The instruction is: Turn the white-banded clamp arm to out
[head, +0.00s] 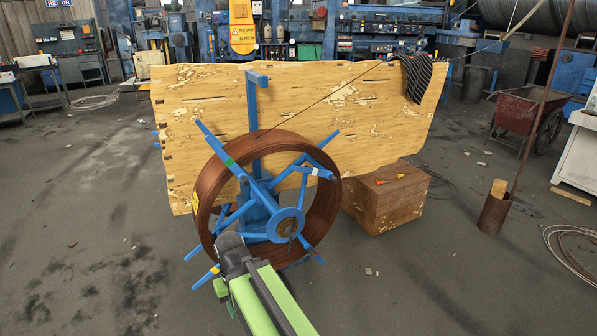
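A large reel of copper-brown wire (322,215) stands on a blue spoked frame with a hub (285,222). The white-banded clamp arm (318,173) is the short blue piece at the upper right of the reel, its white band near the coil's rim. A green band shows on the upper-left spoke (229,161) and a yellow band on the lower-left one (214,270). My green and dark grey arm reaches up from the bottom to the reel's lower left. The dark end of my arm (231,246) is below and left of the white-banded clamp arm, apart from it. My gripper's fingers cannot be made out.
A worn wooden panel (380,130) stands behind the reel, with a wooden crate (388,205) at its right. A rusty pipe stand (494,212), a wheelbarrow (520,112) and loose cable coils (575,250) are at the right. The floor at left and front right is mostly clear.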

